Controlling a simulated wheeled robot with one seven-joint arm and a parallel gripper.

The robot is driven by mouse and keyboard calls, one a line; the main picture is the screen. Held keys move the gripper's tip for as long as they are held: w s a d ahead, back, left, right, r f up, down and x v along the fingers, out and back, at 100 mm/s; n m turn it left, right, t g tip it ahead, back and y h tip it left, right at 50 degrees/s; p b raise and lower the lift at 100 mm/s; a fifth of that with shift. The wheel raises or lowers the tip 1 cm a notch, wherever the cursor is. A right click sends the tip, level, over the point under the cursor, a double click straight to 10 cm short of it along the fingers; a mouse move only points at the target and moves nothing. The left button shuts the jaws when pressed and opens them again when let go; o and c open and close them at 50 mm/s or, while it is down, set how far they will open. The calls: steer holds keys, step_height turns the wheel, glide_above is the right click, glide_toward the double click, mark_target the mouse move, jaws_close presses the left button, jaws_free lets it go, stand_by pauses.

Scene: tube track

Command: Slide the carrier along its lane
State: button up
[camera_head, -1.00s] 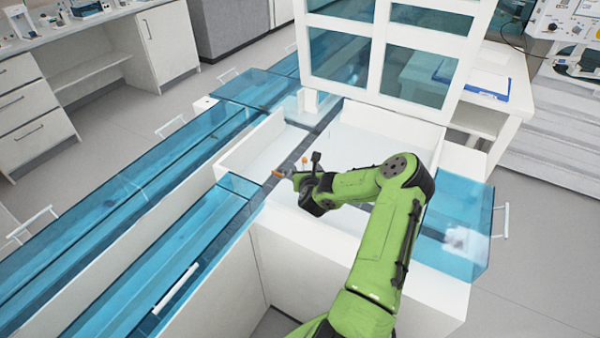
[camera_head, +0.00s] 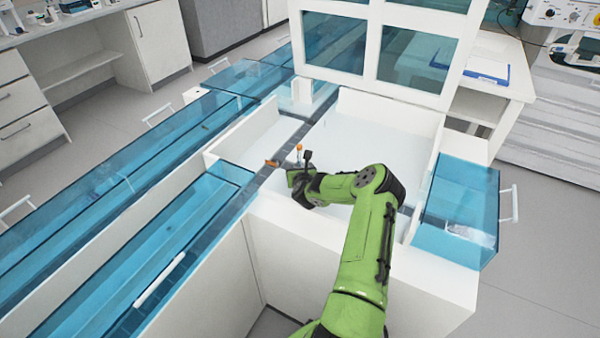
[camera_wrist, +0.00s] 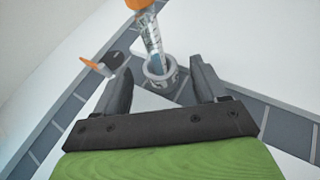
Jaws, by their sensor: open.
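The carrier (camera_wrist: 159,72) is a small grey round holder on the dark track lane. It holds an upright clear tube (camera_wrist: 152,38) with an orange cap (camera_wrist: 138,4). My gripper (camera_wrist: 162,82) is open, with one finger on each side of the carrier. I cannot tell whether either finger touches it. In the head view the orange cap (camera_head: 299,148) shows just beyond my gripper (camera_head: 301,168), and the carrier is hidden by the hand. The dark lane (camera_head: 277,150) runs between white panels.
An orange-tipped piece with a dark block (camera_wrist: 97,67) sits at the lane left of the carrier; it also shows in the head view (camera_head: 271,163). Blue clear covers (camera_head: 180,225) lie over the tracks at left. A white window frame (camera_head: 372,80) stands behind the open white bay.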

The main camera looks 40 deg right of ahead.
steer(key=shift+w+d+f, duration=0.1)
steer(key=shift+w+d, duration=0.1)
